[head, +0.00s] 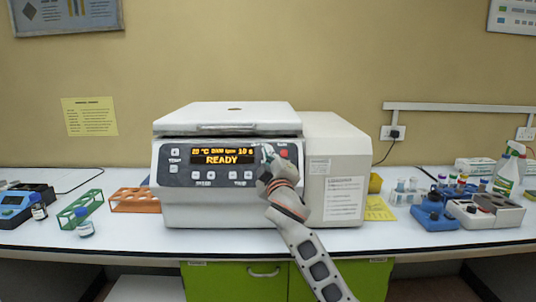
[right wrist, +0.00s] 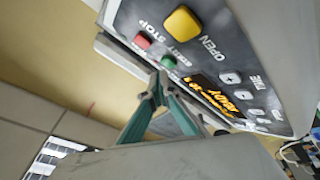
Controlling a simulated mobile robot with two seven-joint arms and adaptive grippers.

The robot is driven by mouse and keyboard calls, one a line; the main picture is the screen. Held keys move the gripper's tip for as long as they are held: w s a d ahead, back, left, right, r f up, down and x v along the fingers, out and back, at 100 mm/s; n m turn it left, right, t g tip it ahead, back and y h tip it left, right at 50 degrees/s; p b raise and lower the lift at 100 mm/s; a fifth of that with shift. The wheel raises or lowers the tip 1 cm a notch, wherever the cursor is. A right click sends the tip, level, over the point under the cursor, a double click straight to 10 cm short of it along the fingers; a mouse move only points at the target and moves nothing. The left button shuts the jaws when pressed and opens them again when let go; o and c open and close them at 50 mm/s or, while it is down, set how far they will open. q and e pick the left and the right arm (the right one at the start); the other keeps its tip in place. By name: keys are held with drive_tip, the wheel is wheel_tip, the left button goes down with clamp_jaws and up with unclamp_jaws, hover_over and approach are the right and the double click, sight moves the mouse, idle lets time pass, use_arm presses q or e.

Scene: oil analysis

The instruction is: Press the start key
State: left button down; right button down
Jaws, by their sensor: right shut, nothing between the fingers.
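The white centrifuge (head: 240,213) stands on the bench with its lid down. Its lit display (head: 222,157) reads READY. In the right wrist view the green start key (right wrist: 169,62) lies just beyond my fingertips, between the red stop key (right wrist: 143,40) and the display. My right gripper (head: 268,154) is shut and empty, its tips at the right part of the panel; it also shows in the right wrist view (right wrist: 158,84). I cannot tell whether the tips touch the key. In the head view the gripper hides the green key. My left gripper is not in view.
A large yellow open key (right wrist: 184,22) sits near the stop key. Left of the centrifuge are an orange rack (head: 135,200), a green rack (head: 80,209) and small bottles. Right are a blue device (head: 433,217) and a spray bottle (head: 508,170).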

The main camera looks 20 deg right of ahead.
drive_tip(key=shift+w+f, duration=0.1)
drive_tip(key=shift+w, duration=0.05)
drive_tip(key=shift+w+d+f, duration=0.1)
drive_tip(key=shift+w+f, duration=0.05)
drive_tip(key=shift+w, duration=0.1)
drive_tip(key=shift+w+d+f, duration=0.1)
drive_tip(key=shift+w+f, duration=0.15)
drive_tip(key=shift+w, duration=0.05)
idle(0.9)
idle(0.3)
drive_tip(key=shift+s+r+p, duration=0.5)
drive_tip(key=shift+s+p, duration=0.05)
drive_tip(key=shift+s, duration=0.1)
drive_tip(key=shift+a, duration=0.2)
